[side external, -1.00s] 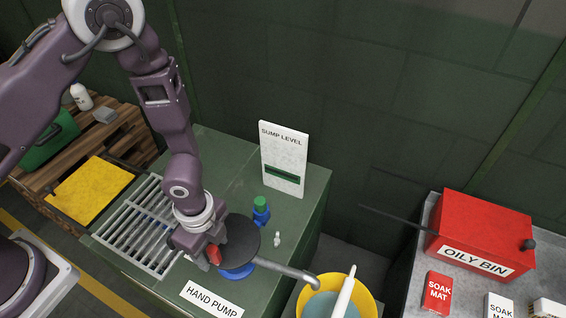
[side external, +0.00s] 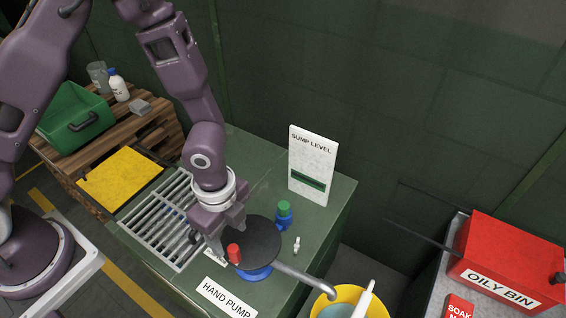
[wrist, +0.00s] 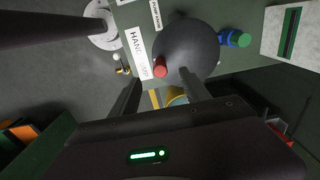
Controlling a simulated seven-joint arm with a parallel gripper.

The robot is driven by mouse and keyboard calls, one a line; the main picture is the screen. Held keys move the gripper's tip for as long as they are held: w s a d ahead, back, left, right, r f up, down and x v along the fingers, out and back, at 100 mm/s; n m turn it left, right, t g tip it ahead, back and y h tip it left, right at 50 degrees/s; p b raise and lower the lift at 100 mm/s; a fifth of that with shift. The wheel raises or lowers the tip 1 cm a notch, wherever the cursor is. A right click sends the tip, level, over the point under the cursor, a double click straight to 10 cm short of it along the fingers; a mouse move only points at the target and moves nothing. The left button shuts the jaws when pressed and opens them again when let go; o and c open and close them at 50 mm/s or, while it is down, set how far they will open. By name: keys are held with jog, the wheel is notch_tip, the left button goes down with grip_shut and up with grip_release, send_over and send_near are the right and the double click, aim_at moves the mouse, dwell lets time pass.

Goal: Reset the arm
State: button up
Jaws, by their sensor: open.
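My gripper (side external: 226,234) is open and empty, pointing down over the green bench beside the hand pump. Its two dark fingers also show in the wrist view (wrist: 158,92). The pump is a dark round disc (side external: 252,240) on a blue base (side external: 254,274), with a red knob (side external: 234,253) near its rim. In the wrist view the red knob (wrist: 160,68) lies just beyond and between the fingers, apart from them as far as I can tell. A grey spout (side external: 305,283) runs from the pump to a yellow bucket (side external: 346,294).
A metal grate (side external: 165,220) lies left of my gripper. A blue valve with a green cap (side external: 284,212) and a white "SUMP LEVEL" board (side external: 314,165) stand behind the pump. A red "OILY BIN" (side external: 508,258) is at right. A pallet with a green crate (side external: 75,118) is at left.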

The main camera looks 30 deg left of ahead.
jog(key=a+r+n+t, duration=0.1)
jog(key=a+r+n, duration=0.2)
jog(key=r, duration=0.4)
jog(key=w+a+r+n+t+y, duration=0.1)
jog(key=a+r+n, duration=0.2)
jog(key=r, duration=0.3)
jog(key=a+r+n+t, duration=0.1)
jog(key=a+r+n, duration=0.25)
jog(key=r, duration=0.35)
jog(key=s+a+r+n+t+h, duration=0.1)
jog(key=s+a+r+n+t, duration=0.1)
jog(key=s+r+n, duration=0.6)
jog(key=s, duration=0.3)
jog(key=shift+s+a+r+t, duration=0.3)
jog(key=shift+a+r, duration=0.1)
jog(key=shift+n, duration=0.25)
